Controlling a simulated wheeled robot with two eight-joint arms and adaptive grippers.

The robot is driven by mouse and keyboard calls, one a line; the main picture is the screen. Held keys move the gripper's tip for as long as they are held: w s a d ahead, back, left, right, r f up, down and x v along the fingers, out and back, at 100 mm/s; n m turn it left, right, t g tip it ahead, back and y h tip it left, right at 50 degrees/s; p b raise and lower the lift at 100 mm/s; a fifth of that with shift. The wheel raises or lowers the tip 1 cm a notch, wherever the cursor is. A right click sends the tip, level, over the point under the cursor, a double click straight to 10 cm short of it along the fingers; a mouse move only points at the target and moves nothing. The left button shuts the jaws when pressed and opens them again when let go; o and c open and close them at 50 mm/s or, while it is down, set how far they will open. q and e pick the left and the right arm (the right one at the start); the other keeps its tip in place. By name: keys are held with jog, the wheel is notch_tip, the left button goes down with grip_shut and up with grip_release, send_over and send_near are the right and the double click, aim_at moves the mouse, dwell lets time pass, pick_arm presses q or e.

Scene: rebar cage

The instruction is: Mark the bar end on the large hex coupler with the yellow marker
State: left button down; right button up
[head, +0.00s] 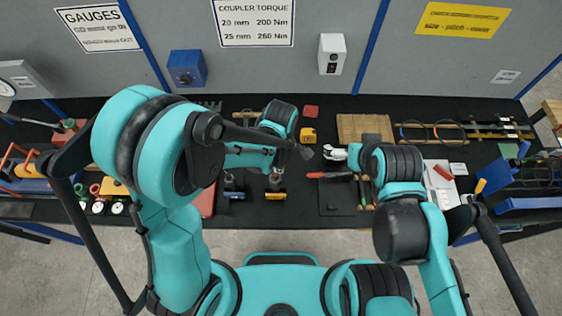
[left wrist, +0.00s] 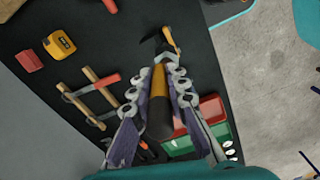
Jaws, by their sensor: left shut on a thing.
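My left gripper (left wrist: 160,80) is shut around a rod-like thing (left wrist: 158,105), part yellow and part dark with a rounded dark end, which seems to be the yellow marker. In the head view my left arm hides much of this grip. My right gripper (head: 336,152) is over the middle of the bench; its pale fingers are too small to tell open from shut. A dark, hammer-like thing (left wrist: 150,41) with a yellow part lies beyond my left fingertips. I cannot pick out the large hex coupler or its bar end for certain.
A yellow tape measure (head: 308,135) and a red block (head: 311,111) lie on the dark bench behind the grippers. A wooden board (head: 358,124) lies further right. Red (left wrist: 212,109) and green (left wrist: 180,147) trays are beside my left gripper. A red-handled tool (head: 328,175) lies in front.

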pick_arm(q)
jog(key=shift+f+b, duration=0.95)
jog(key=shift+b, duration=0.1)
dwell(0.5)
jog(key=shift+s+a+r+b, duration=0.1)
jog(key=shift+s+a+b, duration=0.1)
jog(key=shift+a, duration=0.8)
jog(key=shift+s+a+b, duration=0.1)
jog(key=shift+s+a, duration=0.05)
jog(key=shift+a, duration=0.8)
jog(key=shift+w+d+b, duration=0.2)
jog(key=shift+d+b, duration=0.15)
jog(key=shift+d, duration=0.65)
jog(key=shift+w+d+b, duration=0.15)
jog(key=shift+d+b, duration=0.15)
jog(key=shift+d, duration=0.7)
jog(key=shift+r+p, duration=1.95)
jog(key=shift+r, duration=1)
jog(key=shift+r, duration=0.1)
